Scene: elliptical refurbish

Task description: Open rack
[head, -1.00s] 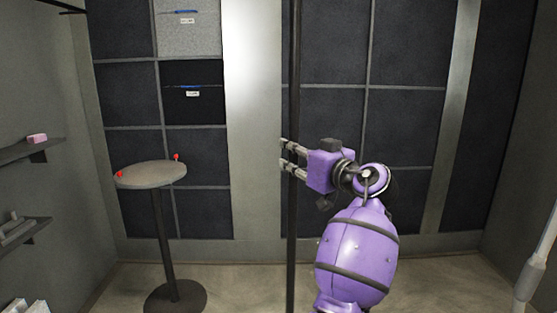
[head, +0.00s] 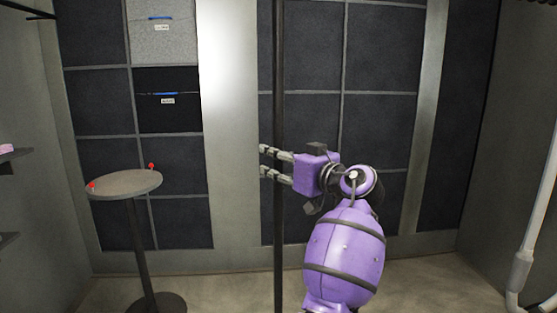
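The back wall holds a grid of dark panels, which may be the rack (head: 95,103). Two units at its upper left carry blue handles and white labels: a light grey one (head: 165,48) and a black one (head: 168,118) below it. Both look closed. The gripper is right of and lower than the blue handles.
A round grey pedestal table (head: 125,185) with two small red items (head: 152,166) on its rim stands at the left. Shelves (head: 14,155) are on the left wall. A white pipe (head: 533,225) runs along the right. Some floor between table and pole is clear.

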